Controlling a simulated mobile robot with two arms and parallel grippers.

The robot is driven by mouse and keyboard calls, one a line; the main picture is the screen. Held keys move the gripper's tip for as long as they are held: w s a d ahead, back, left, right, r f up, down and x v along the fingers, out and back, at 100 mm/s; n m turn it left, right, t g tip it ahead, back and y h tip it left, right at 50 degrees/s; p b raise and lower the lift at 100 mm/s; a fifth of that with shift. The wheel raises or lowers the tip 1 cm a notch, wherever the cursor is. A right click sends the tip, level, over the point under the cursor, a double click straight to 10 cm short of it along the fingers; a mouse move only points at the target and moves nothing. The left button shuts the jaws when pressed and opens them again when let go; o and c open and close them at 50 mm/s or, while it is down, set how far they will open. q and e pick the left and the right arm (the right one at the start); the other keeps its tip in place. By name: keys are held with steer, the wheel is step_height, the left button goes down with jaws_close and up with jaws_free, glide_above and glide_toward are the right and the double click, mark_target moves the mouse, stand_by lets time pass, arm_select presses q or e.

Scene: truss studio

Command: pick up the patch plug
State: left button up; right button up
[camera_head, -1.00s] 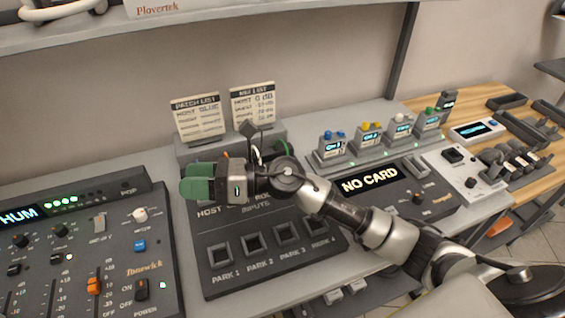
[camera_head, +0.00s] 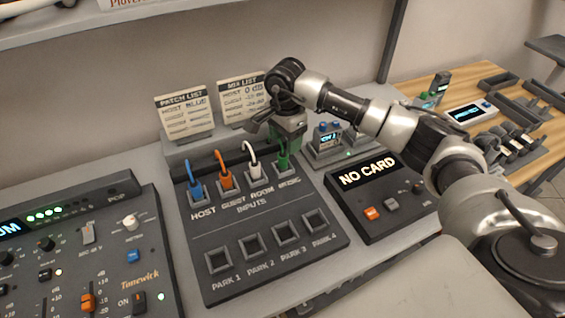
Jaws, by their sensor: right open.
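The patch panel (camera_head: 235,265) has a row of inputs with a coloured patch plug in each. A blue plug (camera_head: 195,190) is at HOST, an orange plug (camera_head: 225,180) at GUEST, a white plug (camera_head: 253,172) at ROOM and a green plug (camera_head: 282,163) at MUSIC. My right gripper (camera_head: 286,130) is open, pointing down just above and behind the green plug. I cannot tell whether it touches that plug. The patch list card (camera_head: 185,118) reads HOST BLUE; its lower lines are too small to read. My left gripper is not in view.
Several empty PARK sockets (camera_head: 253,246) line the panel's front. A mixer (camera_head: 75,260) stands at left. A NO CARD unit (camera_head: 378,200) and small modules (camera_head: 325,150) are at right, below my right arm. The mix list card (camera_head: 240,98) stands behind the panel.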

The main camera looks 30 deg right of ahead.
mark_target(283, 155)
steer(key=shift+s+a+f+p, duration=0.15)
steer(key=shift+f+p, duration=0.1)
steer(key=shift+f, duration=0.75)
steer(key=shift+w+a+f+p, duration=0.1)
steer(key=shift+f+p, duration=0.2)
steer(key=shift+f, duration=0.7)
steer(key=shift+s+a+f+p, duration=0.15)
steer(key=shift+f+p, duration=0.1)
steer(key=shift+f, duration=0.75)
steer(key=shift+w, duration=0.1)
steer(key=c, duration=1)
steer(key=shift+r, duration=0.1)
